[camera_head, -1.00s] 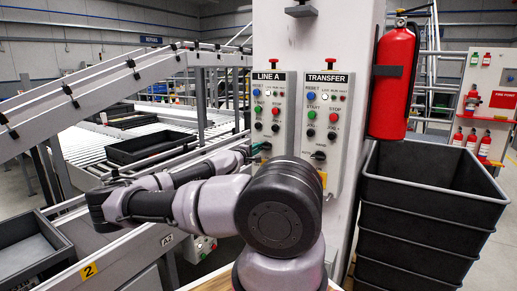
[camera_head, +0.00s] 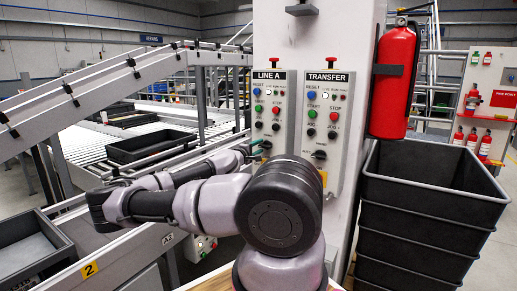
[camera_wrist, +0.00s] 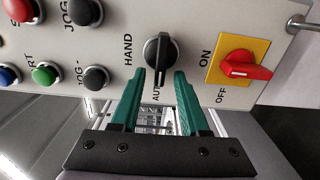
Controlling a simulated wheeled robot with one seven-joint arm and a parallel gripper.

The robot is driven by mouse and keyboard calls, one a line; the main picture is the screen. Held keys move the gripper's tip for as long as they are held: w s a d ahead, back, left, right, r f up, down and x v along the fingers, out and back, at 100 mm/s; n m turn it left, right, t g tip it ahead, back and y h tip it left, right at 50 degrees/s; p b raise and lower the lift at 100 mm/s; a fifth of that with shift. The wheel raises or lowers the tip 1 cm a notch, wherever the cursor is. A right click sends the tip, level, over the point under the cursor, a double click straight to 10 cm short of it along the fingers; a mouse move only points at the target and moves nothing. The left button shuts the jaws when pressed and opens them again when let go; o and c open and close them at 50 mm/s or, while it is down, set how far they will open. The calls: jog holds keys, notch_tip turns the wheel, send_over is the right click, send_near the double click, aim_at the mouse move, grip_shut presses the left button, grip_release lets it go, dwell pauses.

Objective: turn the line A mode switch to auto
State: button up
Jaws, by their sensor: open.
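The line A mode switch (camera_wrist: 160,50) is a black knob with a raised ridge, near the picture centre in the wrist view. HAND is printed at its left and AUTO below it, partly covered by a finger. The ridge runs about up and down the picture. My gripper (camera_wrist: 159,76) is open, with one teal finger on each side just below the knob. I cannot tell whether either finger touches it. In the head view, the LINE A panel (camera_head: 259,91) is on the pillar, and my gripper (camera_head: 256,146) is at its lower left edge.
A red rotary switch on a yellow plate (camera_wrist: 240,67) is right of the knob. Push buttons (camera_wrist: 85,12) are at the left. The TRANSFER panel (camera_head: 319,135) adjoins LINE A. A fire extinguisher (camera_head: 394,85) and stacked black bins (camera_head: 425,215) stand right; conveyors (camera_head: 75,150) left.

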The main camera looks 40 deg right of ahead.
jog(key=v, duration=1)
jog(key=shift+s+a, duration=0.15)
jog(key=shift+a, duration=0.15)
jog(key=shift+f, duration=0.1)
